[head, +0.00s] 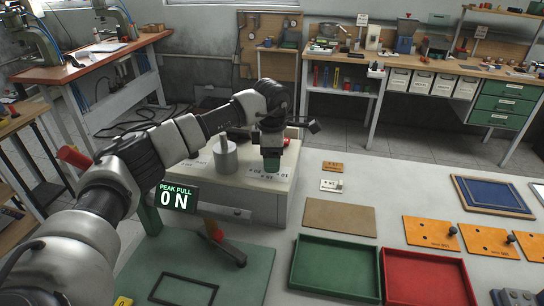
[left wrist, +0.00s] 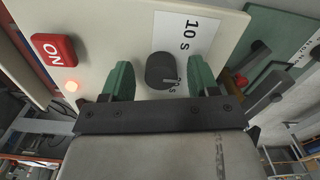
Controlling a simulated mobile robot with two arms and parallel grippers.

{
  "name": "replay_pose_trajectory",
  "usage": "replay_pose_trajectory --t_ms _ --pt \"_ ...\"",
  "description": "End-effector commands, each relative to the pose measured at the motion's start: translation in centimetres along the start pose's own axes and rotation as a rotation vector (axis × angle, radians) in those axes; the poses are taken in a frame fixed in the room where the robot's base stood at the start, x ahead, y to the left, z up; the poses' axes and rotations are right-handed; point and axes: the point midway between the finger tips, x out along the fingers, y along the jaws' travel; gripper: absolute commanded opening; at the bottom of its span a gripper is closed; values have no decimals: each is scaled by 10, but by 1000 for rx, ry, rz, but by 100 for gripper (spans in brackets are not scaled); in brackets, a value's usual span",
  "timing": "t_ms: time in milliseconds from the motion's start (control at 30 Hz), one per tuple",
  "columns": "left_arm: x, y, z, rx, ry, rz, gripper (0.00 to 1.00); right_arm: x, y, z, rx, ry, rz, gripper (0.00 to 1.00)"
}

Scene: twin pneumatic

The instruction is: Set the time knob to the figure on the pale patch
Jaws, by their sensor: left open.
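In the left wrist view, the dark round time knob (left wrist: 160,70) sits on a cream panel between my left gripper's two green fingers. A white pale patch (left wrist: 188,32) beside it reads "10 s", turned sideways. A smaller scale mark by the knob is partly hidden; the knob's setting cannot be read. My left gripper (left wrist: 159,78) is open, one finger on each side of the knob, and I cannot tell whether they touch it. In the head view my left gripper (head: 271,163) points down over the pale-topped box (head: 252,212) and hides the knob. My right gripper is not in view.
A grey cylinder (head: 225,158) stands on the box. A "0 N" display (head: 176,196), a green tray (head: 336,268) and a red tray (head: 426,280) are nearby.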

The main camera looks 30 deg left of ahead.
Motion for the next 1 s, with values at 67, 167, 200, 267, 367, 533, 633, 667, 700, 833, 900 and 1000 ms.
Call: replay_pose_trajectory --t_ms 67,167,200,267,367,533,633,667,700,833,900,1000 --pt "-1 0 0 1 0 0 60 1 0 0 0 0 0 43" --pt "-9 0 1 0 -2 3 60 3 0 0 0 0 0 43" --pt "-14 0 1 0 -2 3 60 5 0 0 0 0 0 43" --pt "-24 0 1 1 -3 4 60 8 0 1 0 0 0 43" --pt "-45 1 1 0 -3 5 60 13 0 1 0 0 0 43" --pt "-79 0 1 1 -2 3 60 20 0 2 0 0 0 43" --pt "-93 0 0 0 -1 2 60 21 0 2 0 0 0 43" --pt "-97 0 0 0 -2 2 60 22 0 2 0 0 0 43" --pt "-101 0 0 0 -2 2 60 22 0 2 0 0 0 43" --pt "-107 0 0 0 0 0 60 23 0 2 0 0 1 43" --pt "-108 0 0 0 0 0 60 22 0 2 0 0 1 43" --pt "-108 0 0 0 0 -1 60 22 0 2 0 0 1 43"
